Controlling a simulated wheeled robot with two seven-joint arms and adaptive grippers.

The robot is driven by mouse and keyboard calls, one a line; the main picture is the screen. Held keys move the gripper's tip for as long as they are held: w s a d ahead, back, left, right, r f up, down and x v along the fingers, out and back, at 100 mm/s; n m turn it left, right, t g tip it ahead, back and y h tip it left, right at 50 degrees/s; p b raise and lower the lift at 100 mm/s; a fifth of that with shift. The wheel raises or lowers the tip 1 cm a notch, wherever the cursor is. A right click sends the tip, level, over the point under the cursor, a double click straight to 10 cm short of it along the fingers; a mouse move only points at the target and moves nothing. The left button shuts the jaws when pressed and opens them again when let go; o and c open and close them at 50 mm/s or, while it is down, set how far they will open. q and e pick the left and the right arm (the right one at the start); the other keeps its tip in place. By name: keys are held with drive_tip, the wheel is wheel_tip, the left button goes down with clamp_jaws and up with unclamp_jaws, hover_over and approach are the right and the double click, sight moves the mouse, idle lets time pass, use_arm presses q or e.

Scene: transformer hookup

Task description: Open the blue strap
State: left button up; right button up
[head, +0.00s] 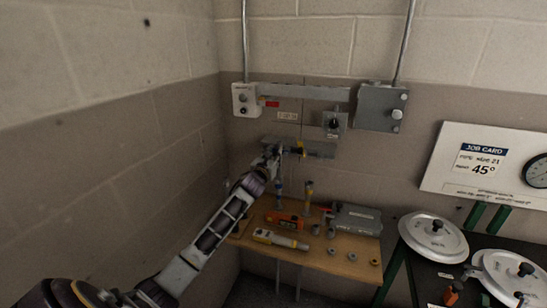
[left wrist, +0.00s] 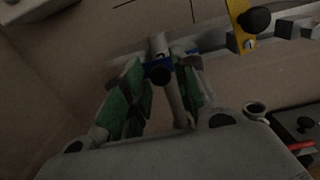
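The blue strap (left wrist: 155,72) with its black knob shows in the left wrist view, at the upper end of a pale grey pipe below a wall rail. My left gripper (left wrist: 164,84) is open, with its green-padded fingers on either side of the strap and pipe. Gaps seem to remain on both sides; I cannot tell whether a finger touches. In the head view my left gripper (head: 272,157) is up at the wall fixture and hides much of the strap there. My right gripper is in neither view.
A yellow strap (left wrist: 239,22) with a black knob is just right of the blue one. Below, a wooden shelf (head: 340,262) holds an orange meter (head: 284,219), a yellow tool (head: 280,239), a grey case (head: 356,218) and small rings. White round lids (head: 433,237) lie at right.

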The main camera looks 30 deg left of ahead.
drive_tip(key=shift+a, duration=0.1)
use_arm(q)
drive_tip(key=shift+c, duration=0.5)
clamp_jaws()
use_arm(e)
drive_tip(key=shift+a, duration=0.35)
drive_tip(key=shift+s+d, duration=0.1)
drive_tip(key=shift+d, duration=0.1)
